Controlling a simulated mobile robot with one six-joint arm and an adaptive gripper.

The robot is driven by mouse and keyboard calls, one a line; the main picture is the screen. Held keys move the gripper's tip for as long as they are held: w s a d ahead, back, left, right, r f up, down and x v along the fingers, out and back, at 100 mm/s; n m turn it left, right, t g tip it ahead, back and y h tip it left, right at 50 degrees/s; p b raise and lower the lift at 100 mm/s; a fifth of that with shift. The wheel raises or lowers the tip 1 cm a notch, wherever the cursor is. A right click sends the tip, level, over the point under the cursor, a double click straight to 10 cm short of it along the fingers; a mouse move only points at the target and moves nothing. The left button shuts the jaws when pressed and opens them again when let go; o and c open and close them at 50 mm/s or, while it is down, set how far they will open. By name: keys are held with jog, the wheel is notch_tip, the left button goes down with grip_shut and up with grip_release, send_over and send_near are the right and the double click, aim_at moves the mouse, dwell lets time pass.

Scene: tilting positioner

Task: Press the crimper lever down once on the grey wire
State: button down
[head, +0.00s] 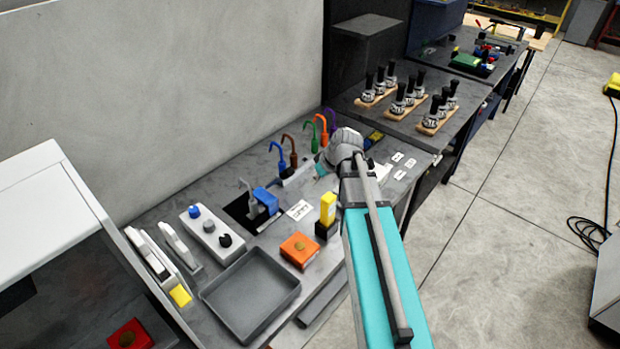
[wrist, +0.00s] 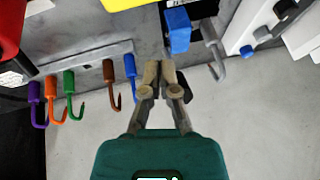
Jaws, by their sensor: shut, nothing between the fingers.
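The blue crimper (head: 266,198) stands on a black plate on the bench, left of my arm. The hooked grey wire (head: 247,188) stands at its left side. In the wrist view the crimper's blue block (wrist: 177,30) is just beyond my fingertips, and the grey wire (wrist: 214,55) is to its right. I cannot clearly tell the lever from the body. My gripper (wrist: 159,68) is shut and empty, close to the blue block; I cannot tell whether it touches. In the head view my wrist hides the fingers.
Hooked blue, brown (head: 290,150), green, orange and purple wires stand in a row behind. A yellow-and-black block (head: 328,208), an orange box (head: 299,248) and a grey tray (head: 250,292) stand nearer. A white panel with knobs (head: 210,232) is on the left.

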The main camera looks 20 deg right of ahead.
jog(key=shift+p+v, duration=1.35)
jog(key=shift+v, duration=0.7)
jog(key=shift+s+d+f, duration=0.1)
jog(key=shift+s+d, duration=0.05)
jog(key=shift+s, duration=0.05)
jog(key=s+a+f+m+g+h+b, duration=0.3)
jog(key=s+a+f+b, duration=0.4)
jog(key=s+a+f, duration=0.3)
jog(key=shift+s+a+m+g+h+b, duration=0.4)
jog(key=shift+s+a+m+h, duration=0.1)
jog(key=shift+s+m, duration=0.5)
